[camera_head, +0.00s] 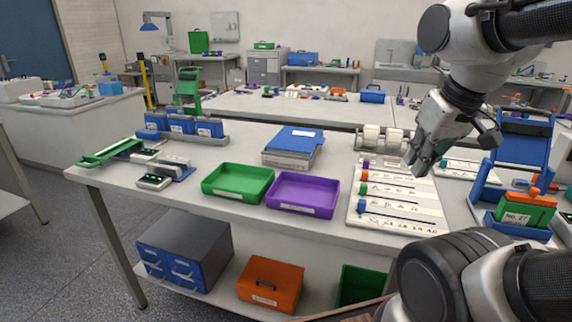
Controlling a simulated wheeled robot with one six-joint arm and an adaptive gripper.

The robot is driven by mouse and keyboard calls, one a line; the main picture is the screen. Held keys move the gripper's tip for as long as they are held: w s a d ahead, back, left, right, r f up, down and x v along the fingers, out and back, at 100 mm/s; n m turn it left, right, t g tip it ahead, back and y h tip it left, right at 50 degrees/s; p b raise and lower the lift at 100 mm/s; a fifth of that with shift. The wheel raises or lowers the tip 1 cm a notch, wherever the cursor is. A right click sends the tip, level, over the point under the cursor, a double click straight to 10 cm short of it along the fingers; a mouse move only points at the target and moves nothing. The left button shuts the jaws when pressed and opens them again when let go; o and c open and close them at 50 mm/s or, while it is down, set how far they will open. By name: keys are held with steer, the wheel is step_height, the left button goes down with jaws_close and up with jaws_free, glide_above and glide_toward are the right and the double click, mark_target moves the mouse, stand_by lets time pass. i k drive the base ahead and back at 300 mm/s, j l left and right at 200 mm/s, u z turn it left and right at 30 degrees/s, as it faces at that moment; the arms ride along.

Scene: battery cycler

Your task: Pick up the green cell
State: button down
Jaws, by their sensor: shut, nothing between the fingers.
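A small green cell (362,190) stands at the left end of a row on the white labelled board (405,222). An orange-red cell (364,176) and a purple cell (366,163) are behind it, and a blue cell (361,206) is in front. My gripper (415,168) points down over the board's far right part, up and to the right of the green cell and apart from it. It is shut and empty.
A green tray (238,196) and a purple tray (302,210) lie left of the board. A blue-topped stack (292,146) and a rack with white cylinders (372,138) stand behind. A blue holder with a green block (523,214) is at right.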

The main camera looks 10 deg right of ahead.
mark_target(520, 213)
steer(key=z, duration=1.65)
